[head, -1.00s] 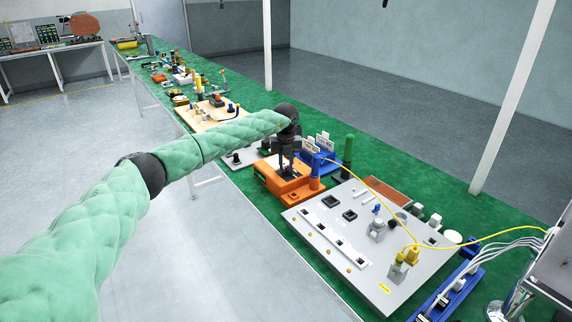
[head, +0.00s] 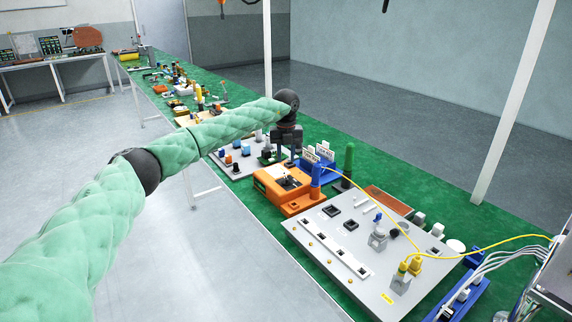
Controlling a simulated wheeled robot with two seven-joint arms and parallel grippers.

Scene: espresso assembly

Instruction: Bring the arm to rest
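My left arm, in a quilted green sleeve, reaches in from the left in the head view. Its black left gripper (head: 286,150) points down above the green bench, just behind and above the orange machine (head: 282,185). The fingers are small and dark, and I cannot tell whether they are open or shut. I see nothing clearly held in them. The top of the orange machine is now uncovered, with a small dark and metallic part on it. My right gripper is not in view.
A grey board (head: 350,245) with sockets and a yellow cable (head: 380,205) lies to the right. A blue holder (head: 318,168) and a green cylinder (head: 348,160) stand near the gripper. Another grey board (head: 238,160) lies left of it. A white post (head: 510,105) rises behind the bench.

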